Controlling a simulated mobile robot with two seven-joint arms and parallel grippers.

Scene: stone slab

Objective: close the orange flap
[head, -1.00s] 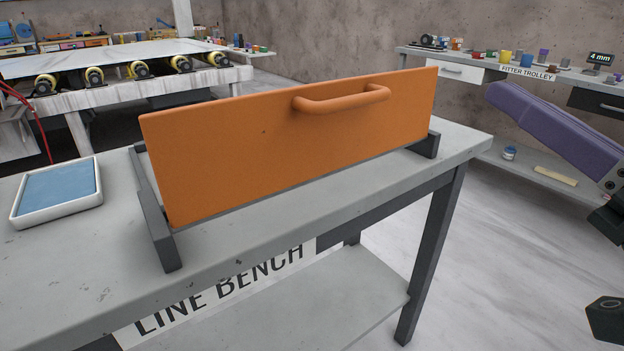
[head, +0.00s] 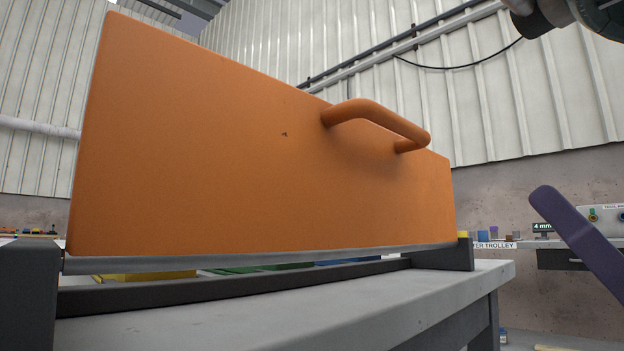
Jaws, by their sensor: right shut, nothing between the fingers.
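The orange flap (head: 230,150) is a wide flat panel that fills the middle of the head view, seen from low down. It stands up from a dark frame (head: 230,292) on the bench, with a gap below its lower edge. Its orange bar handle (head: 380,120) sticks out near the top edge, right of centre. My right gripper (head: 552,204) shows as a purple finger at the right edge. It is shut and empty, to the right of the flap and apart from it and its handle. My left gripper is not in view.
The grey bench top (head: 420,300) is bare in front of the frame. Yellow (head: 150,276) and green (head: 250,268) things show through the gap. The fitter trolley (head: 560,256) stands behind at the right. A dark rounded part hangs at the top right corner.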

